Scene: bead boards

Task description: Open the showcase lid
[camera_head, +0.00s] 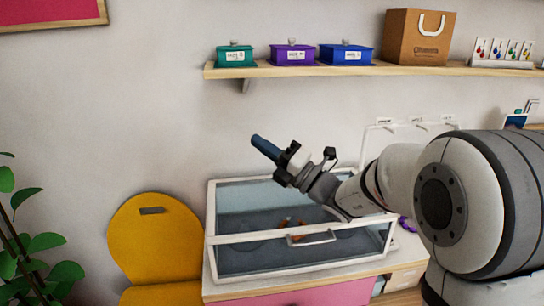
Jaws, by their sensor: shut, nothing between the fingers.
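The showcase (240,262) is a glass case with a white frame on a cabinet at the middle of the view. Its glass lid (235,200) lies down flat and looks closed. A pale bar handle (312,240) is on the front rail of the lid. Small orange items show through the glass. My gripper (264,146) is above the back part of the lid, apart from it, pointing up and left. It has a dark blue end, looks shut and holds nothing. My arm hides the lid's back right part.
A wall shelf (270,71) above holds green, purple and blue boxes and a brown bag (418,37). A yellow chair (155,235) stands left of the case, with a plant (30,250) further left. A white rack (400,127) stands behind my arm.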

